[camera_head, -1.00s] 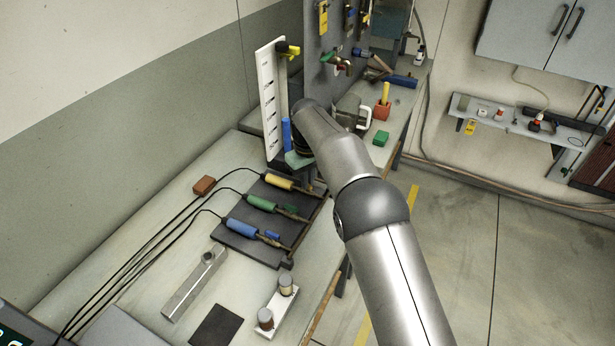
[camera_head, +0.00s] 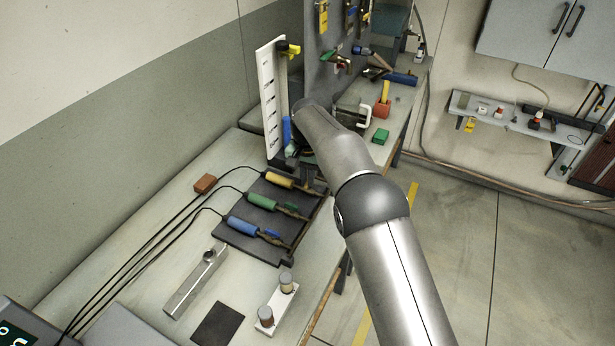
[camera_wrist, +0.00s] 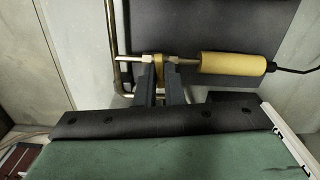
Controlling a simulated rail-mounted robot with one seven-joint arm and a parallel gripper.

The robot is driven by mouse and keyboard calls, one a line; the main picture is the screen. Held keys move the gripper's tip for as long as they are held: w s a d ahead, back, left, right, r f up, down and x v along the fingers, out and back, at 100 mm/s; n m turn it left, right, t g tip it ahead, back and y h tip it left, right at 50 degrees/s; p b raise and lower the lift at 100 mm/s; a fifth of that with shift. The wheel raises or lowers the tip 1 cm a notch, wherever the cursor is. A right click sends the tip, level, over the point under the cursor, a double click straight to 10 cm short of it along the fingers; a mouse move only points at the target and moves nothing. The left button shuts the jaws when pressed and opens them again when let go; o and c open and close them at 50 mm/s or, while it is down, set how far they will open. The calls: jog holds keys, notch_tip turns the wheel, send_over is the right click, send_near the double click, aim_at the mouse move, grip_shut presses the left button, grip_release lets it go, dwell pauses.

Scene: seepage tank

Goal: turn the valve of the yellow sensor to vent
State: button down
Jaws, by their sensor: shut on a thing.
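The yellow sensor (camera_head: 279,180) lies on the dark plate at its far end, above the green and blue ones. In the wrist view the yellow sensor (camera_wrist: 226,64) is a cylinder with a cable on its right and a metal stem on its left. My gripper (camera_wrist: 158,72) has its two dark fingers on either side of a small yellow valve handle (camera_wrist: 158,72) on that stem, shut on it. The handle is mostly hidden by the fingers. In the head view my arm partly hides the gripper (camera_head: 309,180).
The green sensor (camera_head: 263,202) and blue sensor (camera_head: 242,226) lie close by on the dark plate (camera_head: 250,247). A white scale board (camera_head: 270,105) stands behind. A bent metal pipe (camera_wrist: 113,45) runs left of the fingers. A brown block (camera_head: 205,183) lies left of the plate.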

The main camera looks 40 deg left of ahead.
jog(key=shift+m, duration=1.6)
dwell(0.5)
jog(key=c, duration=1.5)
grip_release()
jog(key=shift+c, duration=0.2)
notch_tip(320, 180, up, 18)
jog(key=p, duration=0.2)
jog(key=shift+f, duration=0.25)
